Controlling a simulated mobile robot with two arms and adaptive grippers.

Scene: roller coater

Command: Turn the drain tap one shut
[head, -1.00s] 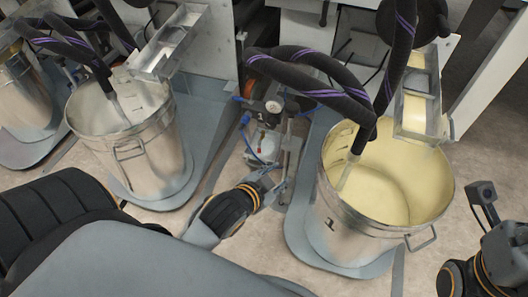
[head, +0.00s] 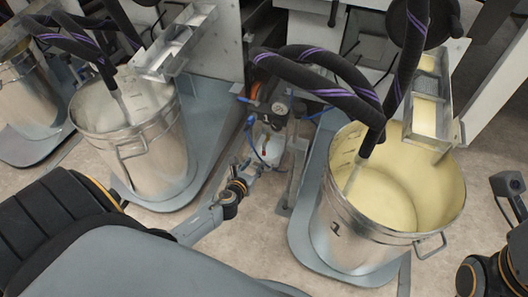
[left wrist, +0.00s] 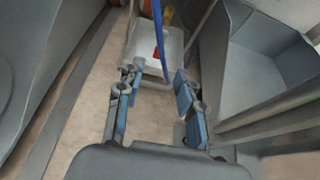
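A small unit with a gauge (head: 278,108), hoses and a pale box (head: 270,145) stands between the two metal drums. A small red part shows on the pale box, also in the left wrist view (left wrist: 157,52); I cannot tell whether it is the drain tap, and no tap is clearly visible. My left gripper (left wrist: 158,76) is open and empty, with its two fingers apart just in front of the box. In the head view the left gripper (head: 252,165) is small, beside the unit's lower part. My right gripper (head: 508,186) is at the right edge, away from the unit.
A drum with yellowish liquid or lining (head: 335,225) stands right of the unit, and an emptier-looking drum (head: 150,160) stands left. Thick black hoses (head: 325,93) hang above. A thin blue hose (left wrist: 161,40) runs in front of the box. A narrow floor gap lies between the drum bases.

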